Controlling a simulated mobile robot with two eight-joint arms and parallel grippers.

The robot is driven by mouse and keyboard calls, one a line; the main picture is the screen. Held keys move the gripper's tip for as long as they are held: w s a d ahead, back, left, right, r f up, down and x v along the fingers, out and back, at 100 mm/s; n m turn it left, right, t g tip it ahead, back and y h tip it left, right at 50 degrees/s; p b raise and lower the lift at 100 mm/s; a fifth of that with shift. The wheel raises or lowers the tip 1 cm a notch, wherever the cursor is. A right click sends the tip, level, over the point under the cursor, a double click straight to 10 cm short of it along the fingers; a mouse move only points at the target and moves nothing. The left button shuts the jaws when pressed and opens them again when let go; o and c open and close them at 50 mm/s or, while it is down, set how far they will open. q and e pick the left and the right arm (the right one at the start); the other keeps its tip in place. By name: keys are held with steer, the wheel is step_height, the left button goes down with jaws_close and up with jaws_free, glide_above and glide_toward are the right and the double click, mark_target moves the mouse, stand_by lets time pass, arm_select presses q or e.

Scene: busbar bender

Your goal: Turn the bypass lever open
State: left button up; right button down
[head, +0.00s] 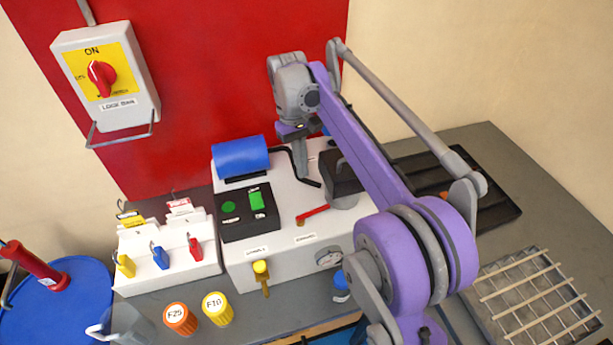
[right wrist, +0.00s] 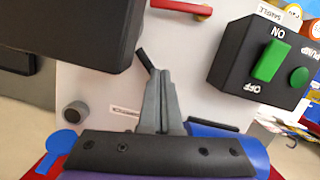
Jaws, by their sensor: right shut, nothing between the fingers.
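A black lever (head: 313,183) lies on the white top of the machine, angled toward the front right, and I take it for the bypass lever. My right gripper (head: 301,172) points down at it from behind, fingers closed together with nothing held. In the right wrist view, the black lever's end (right wrist: 145,58) shows just beside the closed fingertips (right wrist: 161,75). The fingers hide the rest of it, and I cannot tell if they touch. A label beside it is too small to read. My left gripper is not in view.
A dark block (head: 343,172) stands close right of the gripper. A red lever (head: 312,214) lies in front. A black box with green buttons (head: 247,212) and a blue cylinder (head: 240,157) are to the left. A wall switch box (head: 105,75) hangs at upper left.

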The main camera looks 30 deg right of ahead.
mark_target(313, 214)
steer(key=shift+r+p, duration=0.75)
steer(key=shift+r, duration=2.7)
steer(key=x, duration=0.6)
steer(key=b+x, duration=0.1)
steer(key=x, duration=0.2)
steer(key=shift+s+d+f, duration=0.2)
steer(key=shift+s+f, duration=0.1)
steer(key=shift+s, duration=0.1)
steer(key=s, duration=0.3)
steer(key=shift+a+r, duration=0.1)
steer(key=shift+s, duration=0.45)
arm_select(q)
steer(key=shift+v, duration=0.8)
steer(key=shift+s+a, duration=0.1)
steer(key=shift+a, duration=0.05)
